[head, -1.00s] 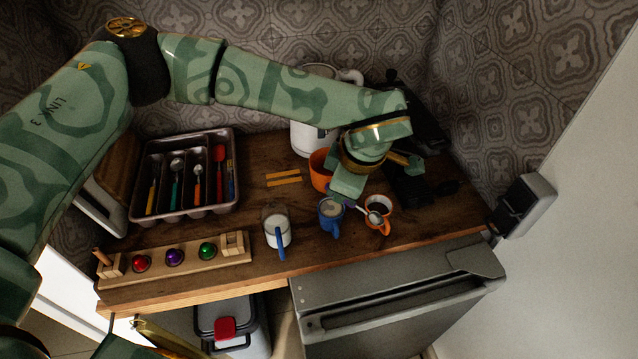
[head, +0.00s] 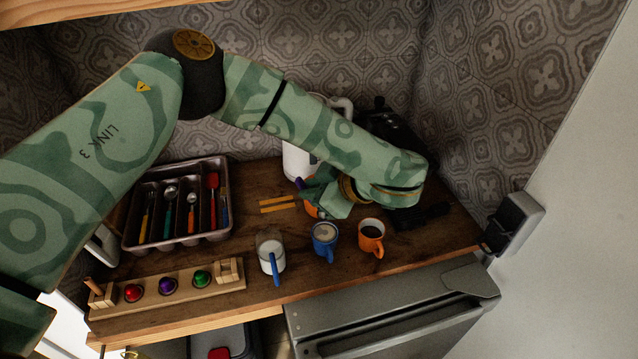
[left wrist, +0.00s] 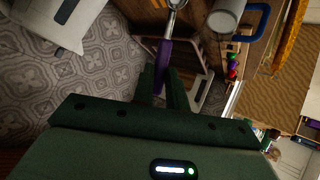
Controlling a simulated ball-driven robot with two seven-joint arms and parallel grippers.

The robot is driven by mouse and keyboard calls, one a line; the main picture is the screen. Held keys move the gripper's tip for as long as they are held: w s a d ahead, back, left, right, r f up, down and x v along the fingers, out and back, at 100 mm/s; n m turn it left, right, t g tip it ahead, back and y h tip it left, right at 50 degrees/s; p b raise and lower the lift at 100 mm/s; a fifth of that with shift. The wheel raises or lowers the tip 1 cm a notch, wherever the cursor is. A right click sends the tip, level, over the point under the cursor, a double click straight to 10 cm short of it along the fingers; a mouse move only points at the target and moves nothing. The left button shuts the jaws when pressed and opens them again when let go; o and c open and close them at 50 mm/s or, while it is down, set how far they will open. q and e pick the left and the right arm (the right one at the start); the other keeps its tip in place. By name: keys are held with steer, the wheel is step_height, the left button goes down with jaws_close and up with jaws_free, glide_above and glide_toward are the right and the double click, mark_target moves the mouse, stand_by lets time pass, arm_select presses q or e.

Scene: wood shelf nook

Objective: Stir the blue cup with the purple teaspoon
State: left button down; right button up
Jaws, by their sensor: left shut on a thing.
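The blue cup (head: 325,239) stands upright on the wooden counter with a pale brownish liquid in it. The gripper is shut on the purple teaspoon (head: 300,184), whose purple handle end shows beside the fingers. In the left wrist view, the fingers (left wrist: 161,88) clamp the purple handle (left wrist: 164,58), and the metal bowl of the spoon is at the top edge. My right gripper is not in view.
An orange cup (head: 371,236) with dark contents stands right of the blue cup. A cutlery tray (head: 225,233) and a wooden ball rack (head: 185,290) are at the left.

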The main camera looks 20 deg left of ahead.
arm_select(q)
steer(key=f+b, duration=0.2)
steer(key=f, duration=0.1)
steer(key=f+b, duration=0.2)
steer(key=f, duration=0.1)
steer(key=f+b, duration=0.1)
steer(key=f, duration=0.2)
steer(key=shift+w+d+f+b, duration=0.25)
steer(key=shift+d+f+b, duration=0.15)
